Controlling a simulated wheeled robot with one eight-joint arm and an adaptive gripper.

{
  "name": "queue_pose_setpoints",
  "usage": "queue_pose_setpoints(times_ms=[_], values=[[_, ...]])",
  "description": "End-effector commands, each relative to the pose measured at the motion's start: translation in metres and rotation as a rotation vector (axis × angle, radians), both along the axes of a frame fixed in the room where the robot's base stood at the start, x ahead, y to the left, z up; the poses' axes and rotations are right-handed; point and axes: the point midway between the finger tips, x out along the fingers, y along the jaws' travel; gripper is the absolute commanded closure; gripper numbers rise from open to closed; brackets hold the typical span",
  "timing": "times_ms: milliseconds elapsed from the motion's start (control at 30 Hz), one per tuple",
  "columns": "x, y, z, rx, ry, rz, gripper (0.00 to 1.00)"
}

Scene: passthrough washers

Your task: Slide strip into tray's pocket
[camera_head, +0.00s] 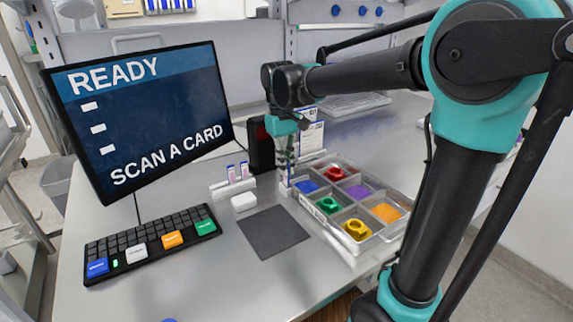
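A grey tray (375,237) with several pockets stands right of centre on the table. Its pockets hold blue, red, purple, green, yellow and orange pieces. My gripper (286,160) points down at the tray's back left corner, beside or over it. A narrow white upright shape shows just below the fingers; I cannot tell whether it is held or stands behind them. I cannot clearly pick out the strip. The fingers are too small to read as open or shut.
A monitor (150,115) reading "READY, SCAN A CARD" stands at the left, with a keyboard (145,245) in front. A dark mat (274,232) and a small white block (244,202) lie between keyboard and tray. A black box (260,148) stands behind.

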Motion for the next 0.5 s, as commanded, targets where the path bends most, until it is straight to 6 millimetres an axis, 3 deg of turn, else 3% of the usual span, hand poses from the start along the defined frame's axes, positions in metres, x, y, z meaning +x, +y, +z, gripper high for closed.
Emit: queue_pose_setpoints(times_ms=[500], values=[[0.0003, 0.0002, -0.0094, 0.0, 0.0, 0.0, 1.0]])
